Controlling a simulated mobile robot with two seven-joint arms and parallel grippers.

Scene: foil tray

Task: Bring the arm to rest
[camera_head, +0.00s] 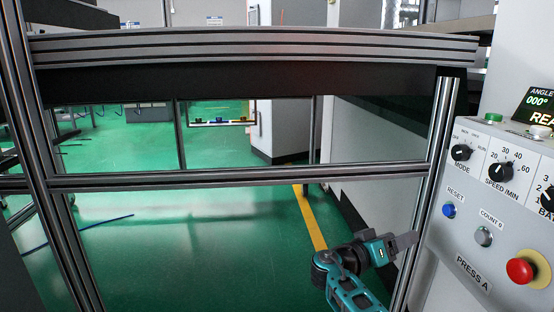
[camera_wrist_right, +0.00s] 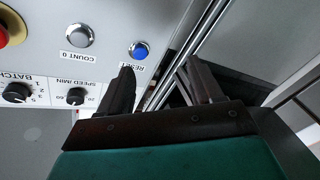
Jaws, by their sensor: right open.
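My right gripper (camera_head: 408,240) is at the lower right of the head view, in front of the metal frame post and left of the control panel (camera_head: 470,262). In the right wrist view my right gripper (camera_wrist_right: 158,68) shows two dark fingers spread apart with nothing between them. The blue RESET button (camera_wrist_right: 138,50) is just beyond the left finger in that view, and it also shows in the head view (camera_head: 449,211). I cannot tell whether the finger touches the panel. My left gripper is not in view.
The panel has a grey COUNT button (camera_head: 483,237), a red button (camera_head: 520,270), black knobs (camera_head: 460,152) and a display (camera_head: 538,107). A metal frame crossbar (camera_head: 240,178) spans the view. Green floor (camera_head: 240,260) with a yellow line (camera_head: 310,222) lies behind it.

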